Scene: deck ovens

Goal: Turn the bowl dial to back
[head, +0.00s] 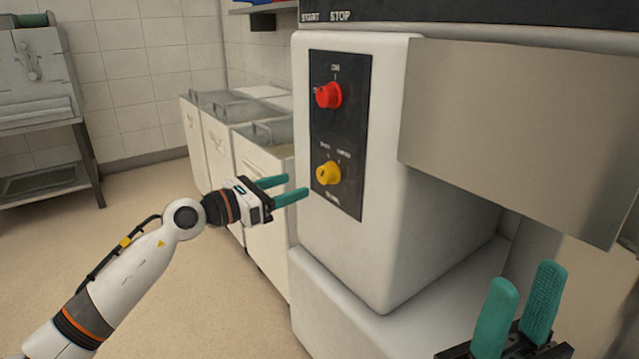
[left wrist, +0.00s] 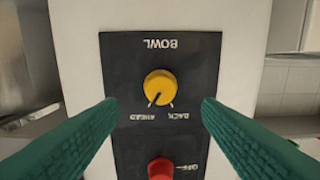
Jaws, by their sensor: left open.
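The yellow bowl dial (head: 328,173) is the lower knob on the black control panel (head: 350,130) of the white machine. In the left wrist view the panel is upside down, and the yellow dial (left wrist: 160,87) sits below the word BOWL. Its dark pointer mark leans toward the AHEAD label, away from BACK. My left gripper (head: 290,188) is open, its green fingers short of the dial and apart from it. In the left wrist view the fingers stand on either side of the dial, which lies between them. My right gripper (head: 518,306) is open and empty at lower right.
A red knob (head: 328,96) sits above the yellow dial on the same panel. A large metal sheet (head: 520,130) juts out at right, above my right gripper. White bins (head: 262,160) stand behind my left gripper. A metal stand (head: 45,110) is at far left. The floor between is clear.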

